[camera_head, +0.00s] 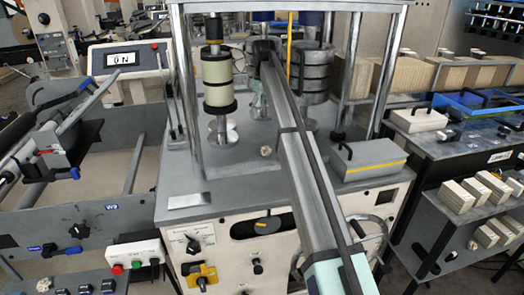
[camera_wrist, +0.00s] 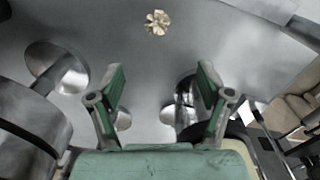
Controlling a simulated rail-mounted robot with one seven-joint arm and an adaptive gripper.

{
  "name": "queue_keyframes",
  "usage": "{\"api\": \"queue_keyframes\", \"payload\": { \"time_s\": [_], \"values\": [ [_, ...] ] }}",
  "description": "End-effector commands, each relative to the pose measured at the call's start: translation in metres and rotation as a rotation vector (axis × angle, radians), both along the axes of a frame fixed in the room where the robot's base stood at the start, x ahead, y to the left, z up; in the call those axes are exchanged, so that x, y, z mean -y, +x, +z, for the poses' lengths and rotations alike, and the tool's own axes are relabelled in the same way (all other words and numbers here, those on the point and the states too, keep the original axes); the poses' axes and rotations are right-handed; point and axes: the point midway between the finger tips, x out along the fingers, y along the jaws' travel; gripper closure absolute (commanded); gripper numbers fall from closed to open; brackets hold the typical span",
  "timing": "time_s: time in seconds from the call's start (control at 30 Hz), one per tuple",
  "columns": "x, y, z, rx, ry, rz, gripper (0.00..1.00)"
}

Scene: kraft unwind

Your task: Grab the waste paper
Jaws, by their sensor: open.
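The waste paper is a small crumpled tan ball (camera_head: 265,151) lying on the grey machine top, left of my arm in the head view. In the wrist view the waste paper (camera_wrist: 157,22) is near the top edge, beyond my fingertips and roughly centred between them. My gripper (camera_wrist: 161,76) has its two green fingers spread apart with nothing between them. In the head view my gripper (camera_head: 259,106) is small and partly hidden by my arm, farther back than the paper. The paper and the fingers are apart.
A cream roll on a spindle (camera_head: 217,83) stands left of my gripper, and a stack of dark grey discs (camera_head: 315,75) stands right. Metal posts (camera_head: 346,75) frame the machine. A grey block with a yellow stripe (camera_head: 369,160) sits at right. The surface around the paper is clear.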

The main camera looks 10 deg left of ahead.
Motion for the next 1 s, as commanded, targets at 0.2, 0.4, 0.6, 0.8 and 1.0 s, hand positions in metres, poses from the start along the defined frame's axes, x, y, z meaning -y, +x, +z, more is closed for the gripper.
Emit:
{"api": "queue_keyframes", "payload": {
  "time_s": [0.2, 0.4, 0.6, 0.8, 1.0],
  "values": [
    [0.005, 0.002, -0.018, 0.000, -0.003, 0.006, 0.22],
    [0.006, 0.001, -0.057, -0.002, -0.003, 0.005, 0.22],
    [0.006, 0.003, -0.093, 0.000, -0.002, 0.005, 0.22],
    [0.006, 0.004, -0.112, 0.001, -0.002, 0.005, 0.22],
    [0.006, 0.004, -0.120, 0.000, -0.002, 0.005, 0.22]
  ]
}}
